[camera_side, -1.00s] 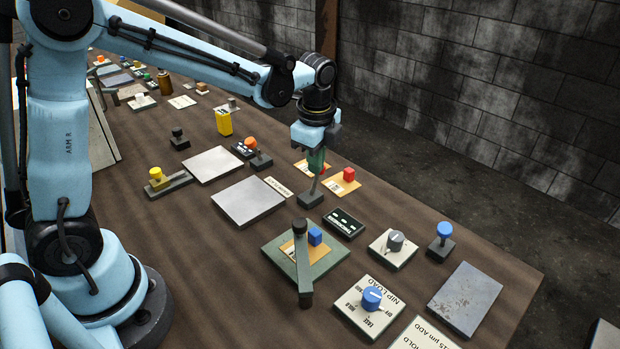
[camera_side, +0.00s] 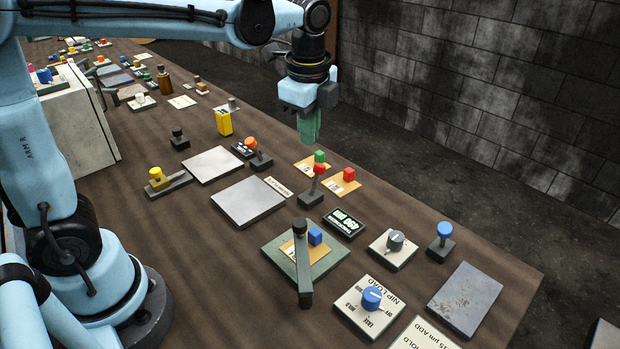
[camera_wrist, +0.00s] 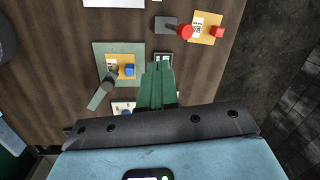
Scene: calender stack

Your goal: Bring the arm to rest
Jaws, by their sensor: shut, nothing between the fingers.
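My gripper (camera_side: 309,128) is shut and empty, its green fingers pressed together. It hangs in the air above the brown table (camera_side: 220,262), over the area of a red-topped lever (camera_side: 318,170) and apart from it. In the wrist view the shut fingers (camera_wrist: 158,68) point over the table, and the same red-topped lever (camera_wrist: 184,31) shows beyond them on the right. My arm is raised and stretched out over the table from the left.
A small display (camera_side: 344,223) is lit near a green plate (camera_side: 328,265) with a blue block (camera_side: 315,236) and a dark bar. Orange cards with a green block (camera_side: 319,156) and a red block (camera_side: 349,174) lie by the lever. A block wall (camera_side: 480,90) stands behind.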

